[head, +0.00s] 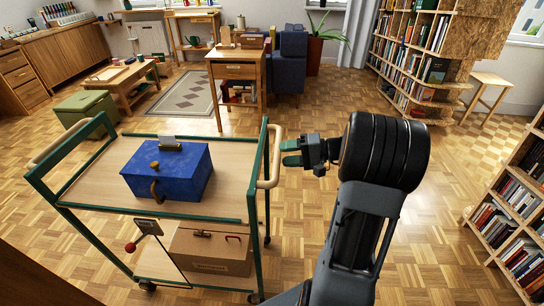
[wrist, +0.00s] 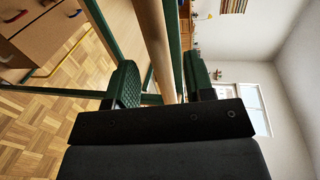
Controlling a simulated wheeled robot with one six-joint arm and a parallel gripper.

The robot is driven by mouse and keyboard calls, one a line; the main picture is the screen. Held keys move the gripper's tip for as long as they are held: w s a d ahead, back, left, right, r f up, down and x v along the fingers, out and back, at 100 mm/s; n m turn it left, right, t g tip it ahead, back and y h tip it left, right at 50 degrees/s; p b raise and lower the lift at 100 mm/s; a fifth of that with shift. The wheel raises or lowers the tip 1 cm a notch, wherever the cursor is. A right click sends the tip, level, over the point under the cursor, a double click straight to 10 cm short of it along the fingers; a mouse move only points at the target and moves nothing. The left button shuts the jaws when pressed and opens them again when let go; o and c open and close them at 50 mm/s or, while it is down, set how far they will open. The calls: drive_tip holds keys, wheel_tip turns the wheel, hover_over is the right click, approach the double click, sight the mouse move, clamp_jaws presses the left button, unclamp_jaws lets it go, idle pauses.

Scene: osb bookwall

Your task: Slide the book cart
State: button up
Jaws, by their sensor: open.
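The book cart has a green frame and wooden shelves (head: 100,188) and stands at the left of the head view. Its right-hand wooden handle (head: 275,165) stands out from the frame toward my gripper (head: 289,153). My gripper is open, its green fingertips right at the handle's right side. In the wrist view the handle (wrist: 156,45) lines up between the two fingers of my gripper (wrist: 163,85), a green frame post beside it. I cannot tell whether a finger touches it. A blue box (head: 175,172) sits on the top shelf.
A brown case (head: 210,250) sits on the cart's lower shelf. A small wooden table (head: 235,72) stands behind the cart, and a green chest (head: 85,108) behind its left end. Bookshelves (head: 520,225) stand at the right. Parquet floor (head: 460,150) is clear between.

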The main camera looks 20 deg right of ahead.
drive_tip(key=shift+x, duration=2.5)
drive_tip(key=shift+c, duration=0.4)
clamp_jaws()
